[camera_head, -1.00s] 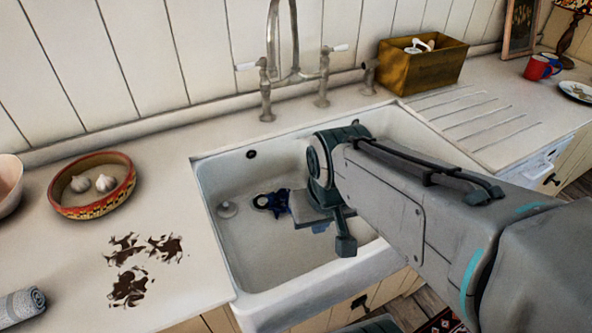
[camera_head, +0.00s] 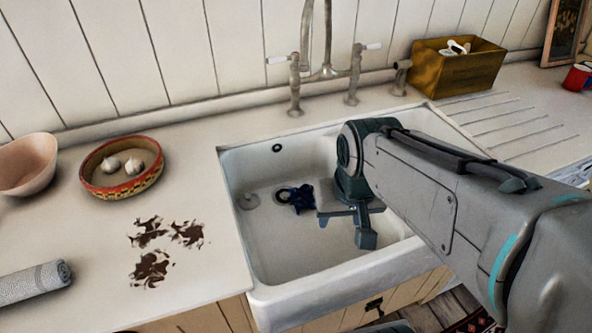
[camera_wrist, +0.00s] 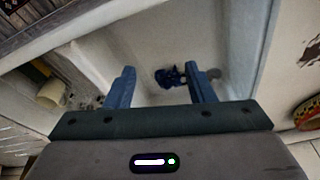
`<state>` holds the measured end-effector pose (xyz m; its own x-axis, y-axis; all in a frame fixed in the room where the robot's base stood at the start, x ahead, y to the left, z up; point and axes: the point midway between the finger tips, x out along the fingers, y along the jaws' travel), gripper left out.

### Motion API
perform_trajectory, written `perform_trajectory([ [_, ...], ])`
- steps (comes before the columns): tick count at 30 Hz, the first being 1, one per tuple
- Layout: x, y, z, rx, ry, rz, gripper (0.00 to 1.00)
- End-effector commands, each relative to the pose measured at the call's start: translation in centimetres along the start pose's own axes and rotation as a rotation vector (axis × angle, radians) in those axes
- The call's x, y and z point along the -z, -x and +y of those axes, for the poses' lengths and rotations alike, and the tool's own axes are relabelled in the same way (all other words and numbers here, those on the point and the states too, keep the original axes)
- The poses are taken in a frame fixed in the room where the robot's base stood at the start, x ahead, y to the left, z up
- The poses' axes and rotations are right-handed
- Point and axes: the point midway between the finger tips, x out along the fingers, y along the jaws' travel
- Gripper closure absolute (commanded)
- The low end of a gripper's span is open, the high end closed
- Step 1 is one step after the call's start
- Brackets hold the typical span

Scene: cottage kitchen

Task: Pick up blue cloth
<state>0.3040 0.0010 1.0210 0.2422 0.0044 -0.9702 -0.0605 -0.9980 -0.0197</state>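The blue cloth (camera_head: 302,198) lies crumpled on the floor of the white sink (camera_head: 262,262), close to the drain. In the wrist view the blue cloth (camera_wrist: 170,77) shows beyond the fingers, roughly between them but nearer the right one. My gripper (camera_wrist: 160,84) has its two blue fingers spread wide with nothing between them, so it is open. In the head view my gripper (camera_head: 345,222) is over the sink, to the right of the cloth and apart from it. My arm covers the right part of the sink.
Brown stains (camera_head: 150,268) mark the counter left of the sink. A patterned bowl with garlic (camera_head: 122,192), a pink bowl (camera_head: 26,165) and a rolled grey towel (camera_head: 32,284) are there too. A tall faucet (camera_head: 326,70) stands behind the sink, with a wooden box (camera_head: 455,76) to its right.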

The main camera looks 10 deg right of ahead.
Motion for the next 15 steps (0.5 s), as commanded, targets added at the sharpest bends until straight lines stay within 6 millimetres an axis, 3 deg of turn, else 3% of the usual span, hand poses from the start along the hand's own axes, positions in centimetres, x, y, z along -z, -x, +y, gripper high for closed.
perform_trajectory([
  [1, 0.9, -0.8, -0.1, 0.006, -0.039, -0.008, 0.36],
  [5, 4.3, -2.6, -0.2, 0.023, -0.205, -0.039, 0.00],
  [15, 14.9, -9.7, -0.7, 0.007, -0.720, -0.121, 0.00],
])
